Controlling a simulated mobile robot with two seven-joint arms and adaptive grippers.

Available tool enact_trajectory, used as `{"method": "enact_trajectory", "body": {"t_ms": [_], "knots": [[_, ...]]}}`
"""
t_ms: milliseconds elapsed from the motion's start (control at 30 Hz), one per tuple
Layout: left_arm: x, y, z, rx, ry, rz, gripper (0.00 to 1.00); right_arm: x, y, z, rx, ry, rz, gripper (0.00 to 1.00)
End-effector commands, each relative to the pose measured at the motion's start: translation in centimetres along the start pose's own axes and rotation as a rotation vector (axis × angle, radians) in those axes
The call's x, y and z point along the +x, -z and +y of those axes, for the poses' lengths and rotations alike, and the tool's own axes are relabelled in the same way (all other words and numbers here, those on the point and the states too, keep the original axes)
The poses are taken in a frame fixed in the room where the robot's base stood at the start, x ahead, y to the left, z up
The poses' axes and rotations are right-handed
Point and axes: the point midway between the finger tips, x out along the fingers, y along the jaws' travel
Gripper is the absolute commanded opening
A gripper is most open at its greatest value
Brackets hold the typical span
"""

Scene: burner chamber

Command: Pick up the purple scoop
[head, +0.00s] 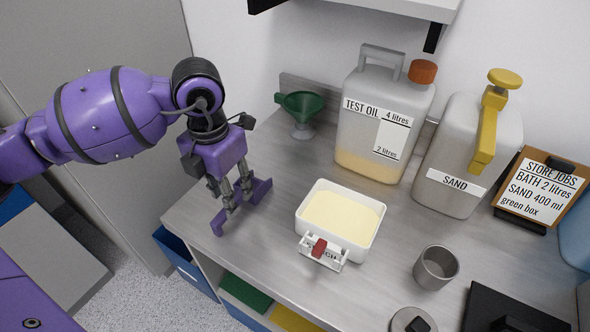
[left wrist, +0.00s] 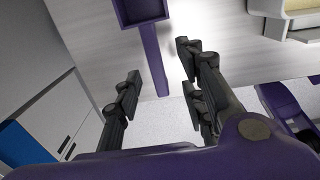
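The purple scoop (left wrist: 140,12) shows at the top of the left wrist view. It has a square, shallow bowl and a long straight handle that points down the picture. In the head view purple parts of it (head: 262,189) show by the fingers at the left of the bench. My left gripper (left wrist: 160,75) is open, with its dark fingers on either side of the handle and clear gaps to it. In the head view this gripper (head: 236,198) points down over the bench's left end. My right gripper is not in view.
A white tub (head: 303,222) of pale yellow liquid stands right of my left gripper. Behind are a green funnel (head: 301,103), a TEST OIL can (head: 383,112) and a SAND container (head: 462,150). A grey cup (head: 437,267) stands at right. The bench's front edge is close.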

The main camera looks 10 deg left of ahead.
Motion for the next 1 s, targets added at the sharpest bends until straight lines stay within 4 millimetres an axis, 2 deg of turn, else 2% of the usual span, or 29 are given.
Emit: {"method": "enact_trajectory", "body": {"t_ms": [333, 467, 667, 933, 1000], "knots": [[4.8, -0.2, 0.5, -0.004, 0.0, 0.003, 0.38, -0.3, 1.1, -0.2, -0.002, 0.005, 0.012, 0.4], [5.5, -0.3, 0.5, -0.003, 0.0, 0.002, 0.38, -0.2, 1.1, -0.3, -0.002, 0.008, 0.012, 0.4], [5.6, -0.3, 0.5, -0.003, 0.0, 0.002, 0.38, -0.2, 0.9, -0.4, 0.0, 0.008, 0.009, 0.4], [5.5, -0.2, 0.5, -0.003, 0.0, 0.002, 0.02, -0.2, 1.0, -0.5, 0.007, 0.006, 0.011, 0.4], [5.5, -0.2, 0.5, -0.003, -0.001, 0.002, 0.0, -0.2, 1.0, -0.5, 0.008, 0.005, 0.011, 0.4]]}}
